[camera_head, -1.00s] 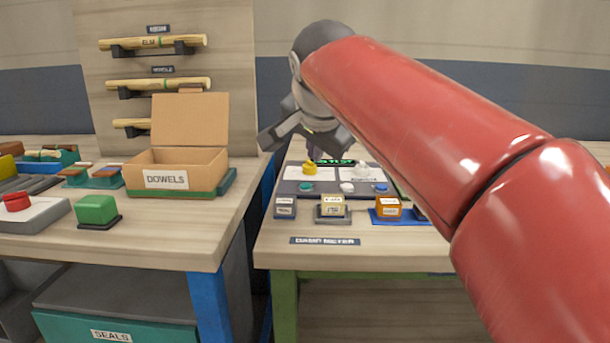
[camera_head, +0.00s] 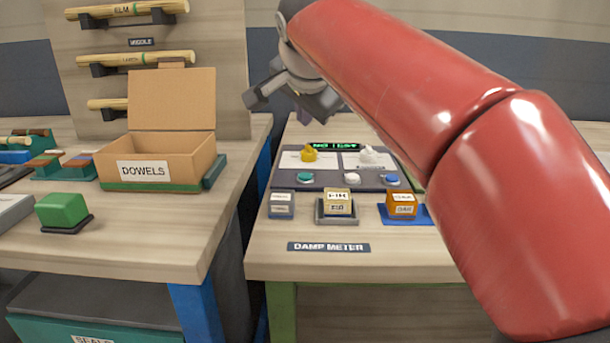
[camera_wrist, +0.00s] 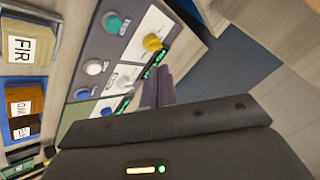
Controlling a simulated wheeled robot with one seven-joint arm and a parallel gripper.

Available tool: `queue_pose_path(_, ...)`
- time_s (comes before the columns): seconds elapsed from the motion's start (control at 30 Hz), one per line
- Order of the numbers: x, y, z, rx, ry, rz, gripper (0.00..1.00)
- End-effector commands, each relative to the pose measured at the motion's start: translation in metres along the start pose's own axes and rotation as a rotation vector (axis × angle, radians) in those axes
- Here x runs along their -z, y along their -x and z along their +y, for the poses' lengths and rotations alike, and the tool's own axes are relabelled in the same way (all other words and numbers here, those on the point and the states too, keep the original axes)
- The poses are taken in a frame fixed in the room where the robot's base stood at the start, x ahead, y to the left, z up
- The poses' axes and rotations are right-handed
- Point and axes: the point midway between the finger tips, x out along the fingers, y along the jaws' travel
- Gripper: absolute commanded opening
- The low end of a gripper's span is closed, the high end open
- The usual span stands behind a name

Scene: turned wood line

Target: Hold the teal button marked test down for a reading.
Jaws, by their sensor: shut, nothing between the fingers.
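The teal button (camera_head: 304,177) sits at the front left of the grey damp meter panel (camera_head: 328,181) in the head view; any marking on it is too small to read. It also shows in the wrist view (camera_wrist: 112,23), near the top. A white button (camera_head: 352,179) and a blue button (camera_head: 392,180) stand to its right. A yellow knob (camera_head: 309,153) and a white knob (camera_head: 370,156) are behind them. A green display (camera_head: 335,146) seems to read "NO TEST". My gripper (camera_head: 290,108) is shut and empty, above and behind the panel, apart from the teal button.
A damp meter label (camera_head: 328,247) lies in front. An open dowels box (camera_head: 168,160) and a green block (camera_head: 62,210) are on the left bench.

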Motion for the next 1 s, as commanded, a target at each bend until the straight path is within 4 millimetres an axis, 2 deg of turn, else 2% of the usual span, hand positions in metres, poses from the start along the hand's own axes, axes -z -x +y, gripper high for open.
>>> queue_pose_path(0.53,-0.037,-0.051,0.038,0.001,0.0,0.0,0.0)
queue_pose_path(1.0,-0.041,-0.056,0.041,0.001,0.0,0.001,0.0)
